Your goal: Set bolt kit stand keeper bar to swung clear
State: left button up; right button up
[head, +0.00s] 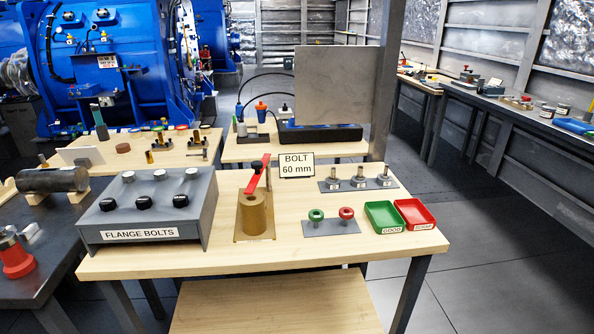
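A red bar (256,175) sits above a brass-coloured cylinder (256,216) on a flat base plate (240,237), in the middle of the wooden table. It appears to be the keeper bar. It lies at a slant, its far end up and to the right, near a thin upright post (268,178). I cannot tell whether the bar crosses over the cylinder's top or stands clear of it. A grey sloped stand labelled FLANGE BOLTS (140,215), with several bolts in it, stands to the left. Neither of my grippers is in view.
A sign reading BOLT 60 mm (297,166) stands behind the cylinder. Plates with upright pins (358,187) and with green and red rings (331,229) are to the right. Green (384,217) and red (415,214) trays lie at the right edge. The table's front strip is clear.

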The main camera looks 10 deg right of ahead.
aim_at(259, 166)
jog(key=i+j+u, duration=0.5)
jog(key=i+j, duration=0.15)
jog(key=i, duration=0.15)
